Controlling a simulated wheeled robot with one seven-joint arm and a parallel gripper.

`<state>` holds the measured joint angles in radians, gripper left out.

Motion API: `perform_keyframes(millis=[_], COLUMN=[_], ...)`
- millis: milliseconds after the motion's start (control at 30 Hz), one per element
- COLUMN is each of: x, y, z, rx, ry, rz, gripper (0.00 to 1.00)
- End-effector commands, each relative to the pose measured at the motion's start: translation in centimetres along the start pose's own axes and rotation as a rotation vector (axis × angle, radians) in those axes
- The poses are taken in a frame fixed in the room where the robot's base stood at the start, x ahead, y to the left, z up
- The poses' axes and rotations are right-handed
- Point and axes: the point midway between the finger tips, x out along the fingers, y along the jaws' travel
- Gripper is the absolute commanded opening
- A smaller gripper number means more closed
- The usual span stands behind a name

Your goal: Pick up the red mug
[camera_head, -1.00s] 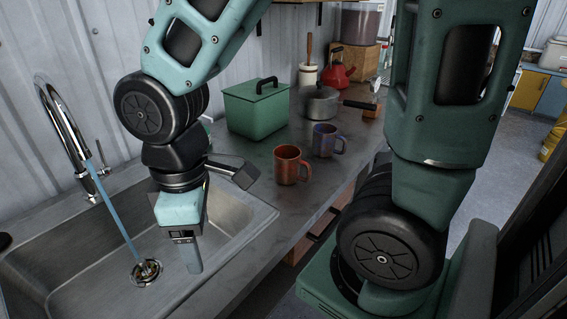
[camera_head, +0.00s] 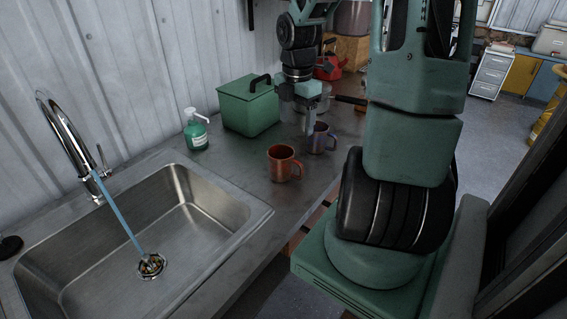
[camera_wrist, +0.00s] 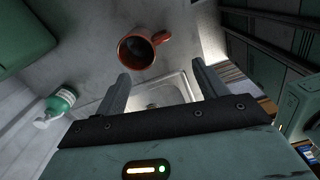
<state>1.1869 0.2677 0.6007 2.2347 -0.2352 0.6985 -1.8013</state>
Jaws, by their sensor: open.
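The red mug (camera_head: 282,163) stands upright on the grey counter, right of the sink, with its handle to the right. It also shows in the wrist view (camera_wrist: 136,50), beyond my fingertips and a little left of the middle. My gripper (camera_head: 311,125) is behind the red mug in the head view, over or beside a blue-purple mug (camera_head: 322,140); I cannot tell whether it touches that mug. In the wrist view my gripper (camera_wrist: 160,82) has its two fingers spread wide with nothing between them.
A green box (camera_head: 248,108) and a green soap bottle (camera_head: 195,132) stand left of the mugs. The sink (camera_head: 225,215) lies in front, with water running from the tap (camera_head: 62,135). A red kettle (camera_head: 326,68) is at the back. Counter around the red mug is clear.

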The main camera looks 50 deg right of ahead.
Motion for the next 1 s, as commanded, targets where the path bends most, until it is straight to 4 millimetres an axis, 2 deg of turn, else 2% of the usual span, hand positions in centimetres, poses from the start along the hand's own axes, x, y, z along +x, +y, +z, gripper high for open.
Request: perform_keyframes(millis=[167,600,700,867,1000], x=[1.1,9.9,11.0,11.8,13.5], y=[-0.3,-0.2,-0.2,-0.2,-0.2], z=[0.9,0.8,0.8,0.8,0.8], rx=[-0.015,-0.016,-0.015,-0.013,-0.014], ry=[0.002,0.002,0.001,0.0,0.001], rz=[-0.001,-0.002,-0.001,0.0,-0.002], gripper=[0.72,0.72,0.72,0.72,0.72])
